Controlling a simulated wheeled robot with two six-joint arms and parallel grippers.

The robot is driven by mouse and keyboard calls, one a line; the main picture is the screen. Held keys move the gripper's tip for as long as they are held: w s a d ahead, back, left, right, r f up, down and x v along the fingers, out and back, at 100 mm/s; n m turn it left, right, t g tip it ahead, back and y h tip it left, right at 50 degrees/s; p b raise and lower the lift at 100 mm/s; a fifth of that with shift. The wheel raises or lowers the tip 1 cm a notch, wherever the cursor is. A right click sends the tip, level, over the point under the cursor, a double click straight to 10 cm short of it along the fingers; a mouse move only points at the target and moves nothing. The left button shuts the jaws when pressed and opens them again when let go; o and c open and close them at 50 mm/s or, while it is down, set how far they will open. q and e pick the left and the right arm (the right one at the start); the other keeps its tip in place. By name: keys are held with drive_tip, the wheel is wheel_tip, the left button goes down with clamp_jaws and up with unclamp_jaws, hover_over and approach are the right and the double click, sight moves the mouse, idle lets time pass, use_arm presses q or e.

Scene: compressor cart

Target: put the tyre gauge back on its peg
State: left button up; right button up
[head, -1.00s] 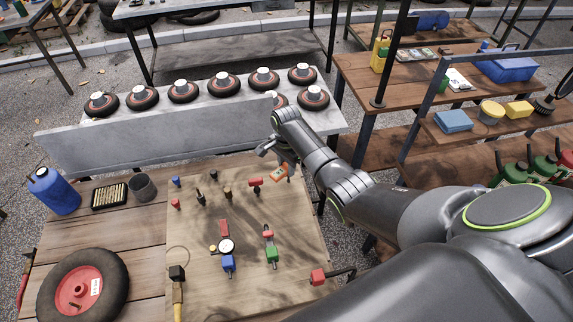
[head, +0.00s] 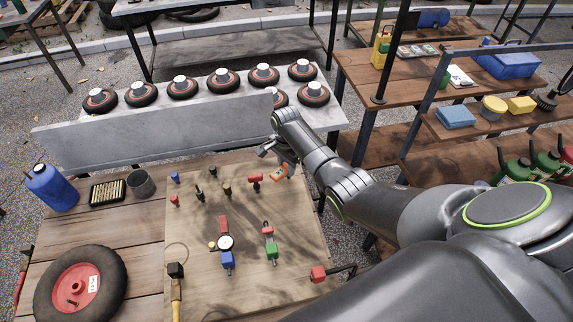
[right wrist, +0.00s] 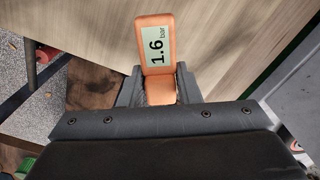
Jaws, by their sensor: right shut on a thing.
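The tyre gauge (head: 279,174) is orange with a pale display. In the right wrist view the tyre gauge (right wrist: 155,45) reads "1.6 bar". My right gripper (right wrist: 160,88) is shut on its lower part, with one finger on each side. In the head view my right gripper (head: 280,160) is at the far right corner of the wooden board (head: 200,255). I cannot tell whether the gauge touches the board. Which peg belongs to the gauge is not clear. My left gripper is out of view.
The board bears a red-headed fitting (head: 255,180) close left of the gauge, a round dial gauge (head: 226,243) and a green fitting (head: 271,250). A grey panel (head: 150,140) stands behind. A wheel (head: 80,287) lies at left. Shelves (head: 450,90) stand at right.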

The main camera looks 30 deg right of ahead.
drive_tip(key=o, duration=1.1)
drive_tip(key=shift+r+p, duration=0.5)
drive_tip(key=shift+r, duration=8.2)
drive_tip(key=shift+f, duration=0.1)
